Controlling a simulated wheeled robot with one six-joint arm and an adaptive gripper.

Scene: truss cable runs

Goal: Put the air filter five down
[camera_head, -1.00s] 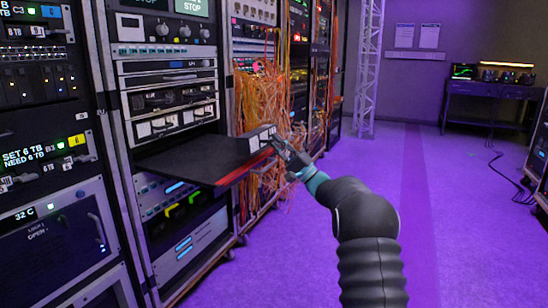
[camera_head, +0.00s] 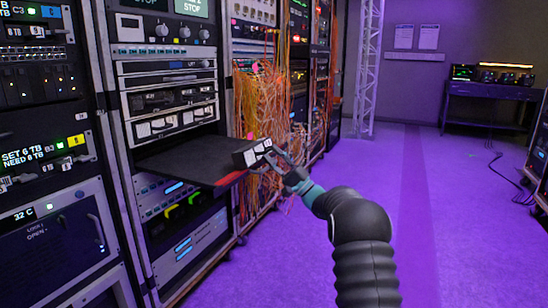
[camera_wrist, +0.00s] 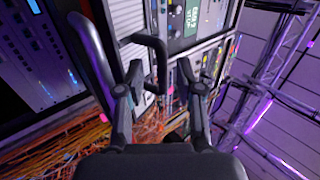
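A small dark box with white patches on its face (camera_head: 250,154), which I take for the air filter, is at the tips of my gripper (camera_head: 270,153). No number can be read on it. It overlaps the outer right corner of a black pull-out shelf with a red edge (camera_head: 185,160); whether they touch cannot be told. In the wrist view the fingers of my gripper (camera_wrist: 161,67) stand apart, with a black loop handle (camera_wrist: 160,65) showing between them. The grip itself is not clear there.
Orange cables (camera_head: 262,100) hang just behind the box. A rack with white-labelled units (camera_head: 168,122) stands above the shelf, and a lower unit (camera_head: 183,210) sits below it. Purple floor (camera_head: 300,260) is open at right. A dark bench (camera_head: 492,100) stands at the back.

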